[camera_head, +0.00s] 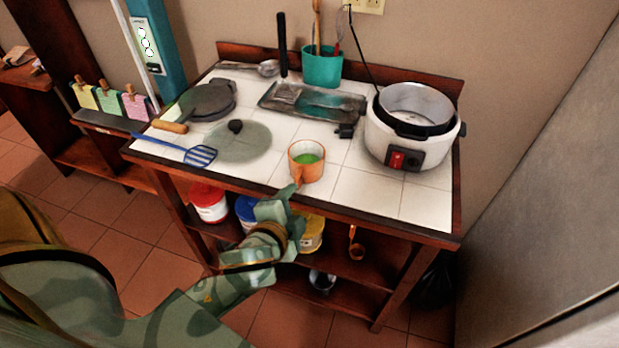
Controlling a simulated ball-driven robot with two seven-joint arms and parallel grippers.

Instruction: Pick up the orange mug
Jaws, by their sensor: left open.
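An orange mug (307,171) stands upright near the front edge of the white tiled counter (386,193). Green contents show inside it, and its handle points toward the front left. My left gripper (290,192) reaches up from below at the counter's front edge, close to the mug's handle. The jaws are open, and I cannot tell whether a finger touches the handle. My own arm hides part of the counter's front edge and the shelf below. My right gripper is not in view.
A rice cooker (420,163) stands right of the mug. A glass lid (243,143) and a blue spatula (186,149) lie to its left. A metal tray (321,106) and a teal utensil holder (322,66) are behind it. Bare tiles lie right of the mug.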

